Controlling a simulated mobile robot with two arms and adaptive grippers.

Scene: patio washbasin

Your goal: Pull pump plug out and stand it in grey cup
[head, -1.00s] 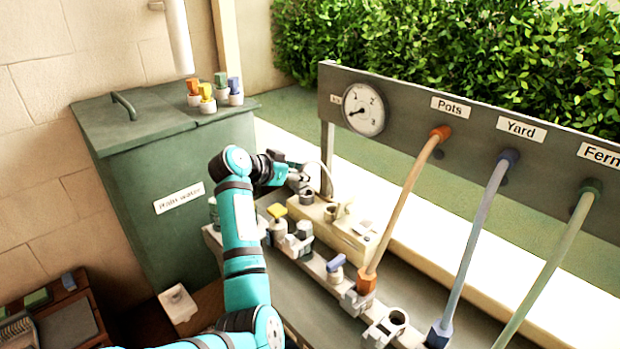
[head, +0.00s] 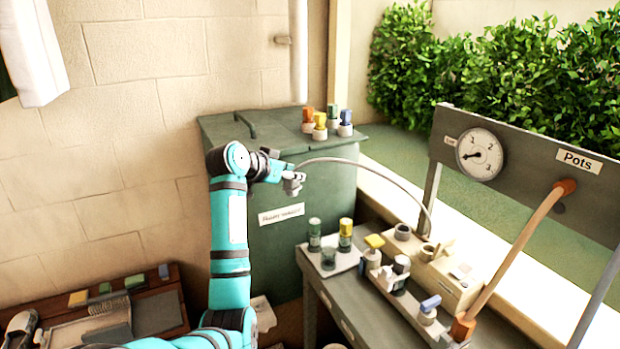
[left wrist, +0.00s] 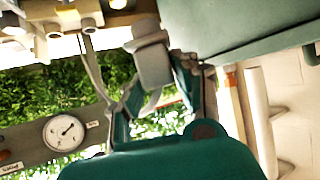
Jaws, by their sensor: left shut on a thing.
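My left gripper (head: 292,183) is shut on the grey pump plug and holds it in the air in front of the green water tank. In the left wrist view the plug (left wrist: 152,62) is a pale grey block between the fingers. Its grey cable (head: 385,172) arcs right and down to the bench by the gauge panel. My right gripper is out of view.
The green tank (head: 325,190) carries several coloured-cap pieces. A white tray (head: 332,258) with green and yellow-capped bottles is on the bench's left end. A rail with fittings and the orange Pots hose (head: 520,250) are at right. A wooden table (head: 160,315) stands lower left.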

